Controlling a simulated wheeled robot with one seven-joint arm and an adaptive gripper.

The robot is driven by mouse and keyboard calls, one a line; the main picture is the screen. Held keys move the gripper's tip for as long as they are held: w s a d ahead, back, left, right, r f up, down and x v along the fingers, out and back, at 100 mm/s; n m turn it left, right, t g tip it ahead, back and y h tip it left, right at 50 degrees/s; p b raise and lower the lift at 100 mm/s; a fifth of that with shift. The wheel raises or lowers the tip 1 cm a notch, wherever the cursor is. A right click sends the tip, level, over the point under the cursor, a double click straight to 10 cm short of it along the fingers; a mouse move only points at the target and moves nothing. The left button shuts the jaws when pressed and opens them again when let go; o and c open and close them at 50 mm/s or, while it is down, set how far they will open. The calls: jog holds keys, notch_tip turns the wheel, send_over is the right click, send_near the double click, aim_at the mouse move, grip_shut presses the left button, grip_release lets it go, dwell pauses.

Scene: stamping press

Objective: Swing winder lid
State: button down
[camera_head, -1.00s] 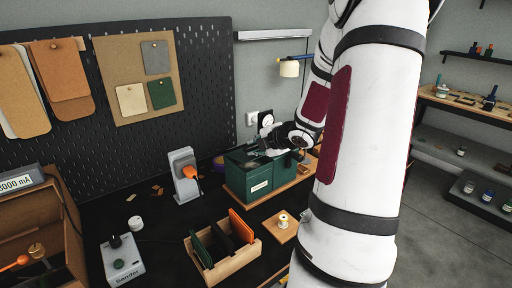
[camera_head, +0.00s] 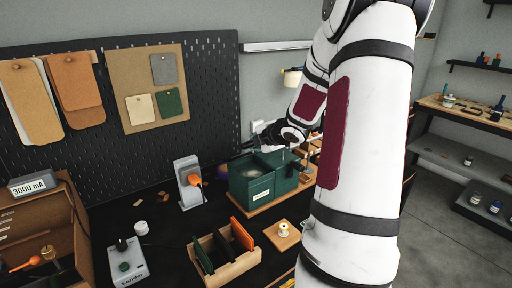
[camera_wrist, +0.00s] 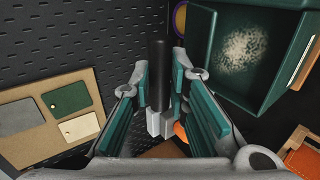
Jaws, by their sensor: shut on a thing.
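The winder appears to be the dark green box (camera_head: 262,185) on a wooden board, behind the middle of the bench. Its top is open, and its pale speckled inside shows in the wrist view, where the green wall (camera_wrist: 205,60) stands right of my gripper. My gripper (camera_head: 243,151) is at the back left of the box, above its rim. In the wrist view a black upright handle (camera_wrist: 158,75) stands between my teal-padded fingers (camera_wrist: 160,100), and they are shut on it. I cannot make out the lid panel or how the handle joins it.
A grey device with an orange knob (camera_head: 188,182) stands left of the box. A wooden rack (camera_head: 228,262) with upright cards and a small spool plate (camera_head: 283,234) are in front. The black pegboard (camera_head: 105,130) rises close behind.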

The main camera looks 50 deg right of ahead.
jog(key=shift+w+d+r, duration=0.15)
jog(key=shift+w+r, duration=0.25)
jog(key=shift+w, duration=0.1)
